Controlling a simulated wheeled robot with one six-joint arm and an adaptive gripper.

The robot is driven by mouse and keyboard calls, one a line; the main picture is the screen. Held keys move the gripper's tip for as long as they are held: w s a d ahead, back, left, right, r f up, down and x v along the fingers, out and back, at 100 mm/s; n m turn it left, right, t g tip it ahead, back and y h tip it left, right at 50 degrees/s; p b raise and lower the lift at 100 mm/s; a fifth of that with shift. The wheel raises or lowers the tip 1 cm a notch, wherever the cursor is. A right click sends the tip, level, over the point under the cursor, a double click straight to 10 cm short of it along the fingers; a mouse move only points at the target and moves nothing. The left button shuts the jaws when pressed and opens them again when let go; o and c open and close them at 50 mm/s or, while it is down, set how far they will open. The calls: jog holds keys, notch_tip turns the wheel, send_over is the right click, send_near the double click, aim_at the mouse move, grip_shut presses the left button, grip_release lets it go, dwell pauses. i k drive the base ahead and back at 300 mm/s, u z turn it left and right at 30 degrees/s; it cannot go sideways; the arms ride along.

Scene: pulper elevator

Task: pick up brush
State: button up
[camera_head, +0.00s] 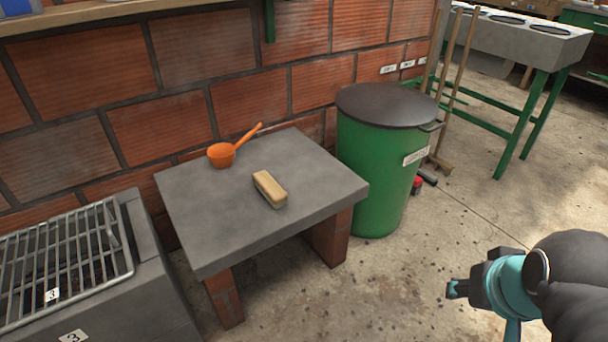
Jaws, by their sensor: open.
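The brush (270,187) is a tan, block-shaped piece lying on the grey slab table (215,232), near the middle of its top. It lies at a slant, with a paler lower edge. My gripper (454,289) is at the lower right, over the concrete floor. It is well to the right of the brush and apart from it. It is open and nothing shows in it. Its fingers are small and partly hidden behind the teal wrist.
An orange ladle (222,154) lies behind the brush. A green lidded bin (375,160) stands right of the table, with long wooden handles (460,85) behind it. A metal grate (60,262) sits at left. A brick wall (180,60) closes the back. Floor before the bin is clear.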

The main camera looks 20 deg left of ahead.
aim_at(271, 190)
jog(key=u, duration=0.1)
jog(key=i, duration=0.95)
jog(key=u, duration=0.5)
